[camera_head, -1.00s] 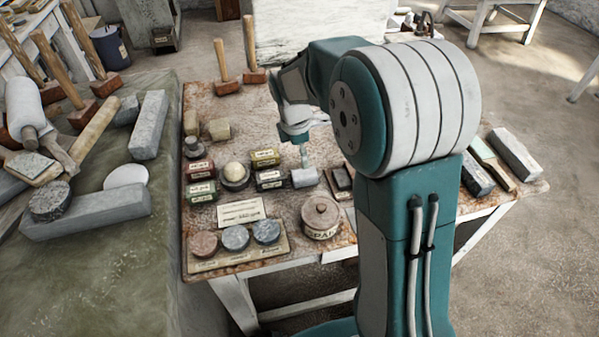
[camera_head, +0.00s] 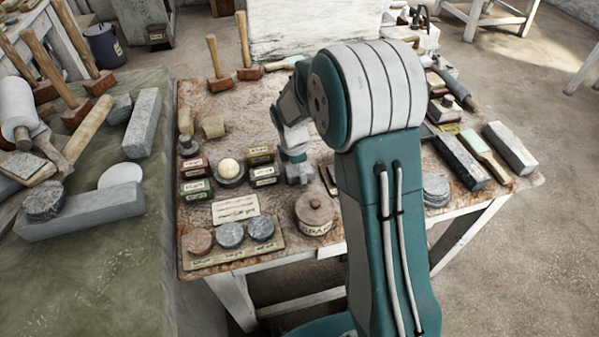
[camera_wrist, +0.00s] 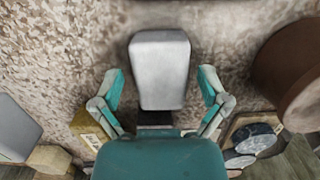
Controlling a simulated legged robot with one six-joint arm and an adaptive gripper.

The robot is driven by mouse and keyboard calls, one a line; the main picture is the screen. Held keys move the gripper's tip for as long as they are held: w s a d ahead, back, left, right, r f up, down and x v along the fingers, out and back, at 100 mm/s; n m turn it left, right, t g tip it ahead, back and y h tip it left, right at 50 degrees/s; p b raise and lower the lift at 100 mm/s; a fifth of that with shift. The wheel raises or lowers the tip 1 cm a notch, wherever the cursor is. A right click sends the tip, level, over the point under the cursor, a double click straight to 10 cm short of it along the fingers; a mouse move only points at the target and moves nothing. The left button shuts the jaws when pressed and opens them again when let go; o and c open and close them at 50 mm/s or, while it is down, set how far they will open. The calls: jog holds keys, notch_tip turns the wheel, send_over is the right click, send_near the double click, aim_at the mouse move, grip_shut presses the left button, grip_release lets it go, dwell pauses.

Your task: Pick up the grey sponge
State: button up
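The grey sponge (camera_wrist: 160,72) is a pale grey block with rounded corners lying on the speckled tabletop. In the wrist view it sits between the two teal-and-grey fingers of my gripper (camera_wrist: 160,84). The fingers are spread, with a visible gap on each side of the sponge. In the head view the sponge (camera_head: 300,174) shows as a small grey patch just below my gripper (camera_head: 294,157), which hides part of it. The head view does not show the fingers clearly.
Small labelled boxes (camera_head: 263,174) stand close left of the sponge. A lidded clay pot (camera_head: 314,214) stands in front of it, and a tray of round discs (camera_head: 231,235) lies front left. Long blocks (camera_head: 461,163) lie at the right. My arm hides the table's middle.

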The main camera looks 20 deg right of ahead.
jog(key=shift+a, duration=0.15)
jog(key=c, duration=0.4)
jog(key=shift+c, duration=0.2)
jog(key=shift+r, duration=0.15)
jog(key=shift+r, duration=0.25)
notch_tip(320, 180, up, 2)
jog(key=shift+r, duration=0.15)
jog(key=s+d+r, duration=0.1)
jog(key=s+r, duration=0.2)
jog(key=s, duration=0.1)
jog(key=s+d+r, duration=0.1)
jog(key=s+r, duration=0.2)
jog(key=s, duration=0.1)
jog(key=s+d+r, duration=0.1)
jog(key=s+r, duration=0.2)
jog(key=s, duration=0.1)
jog(key=shift+d+r, duration=0.15)
jog(key=shift+s+d+r, duration=0.1)
jog(key=shift+s+r, duration=0.05)
jog(key=shift+s, duration=0.25)
jog(key=shift+s+d+r, duration=0.1)
jog(key=shift+s+r, duration=0.05)
jog(key=shift+s, duration=0.25)
